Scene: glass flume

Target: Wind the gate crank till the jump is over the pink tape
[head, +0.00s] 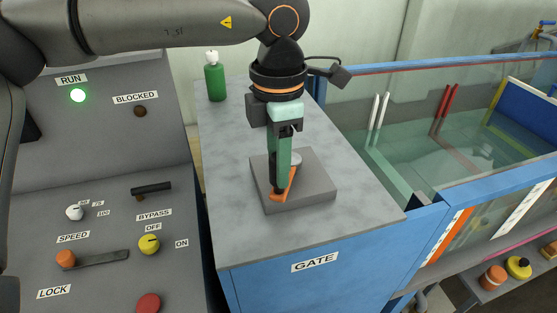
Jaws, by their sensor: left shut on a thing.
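The gate crank (291,186) has an orange arm and sits on a grey block (317,199) on the cabinet labelled GATE. My left gripper (280,184) points down over the block, shut on the crank; its fingers hide part of it. The glass flume (430,135) is at the right, with water in it. A small pale, rough patch (484,150) shows in the water, but I cannot tell if it is the jump. A thin pink strip (508,253) runs along the flume's lower front; I cannot tell if it is the pink tape. My right gripper is not in view.
A green bottle (215,82) stands at the cabinet's back left. The control panel (105,205) at the left has a lit green RUN lamp (78,95), a dark BLOCKED lamp (140,111) and several knobs. Weights or jars (493,277) stand on a shelf at lower right.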

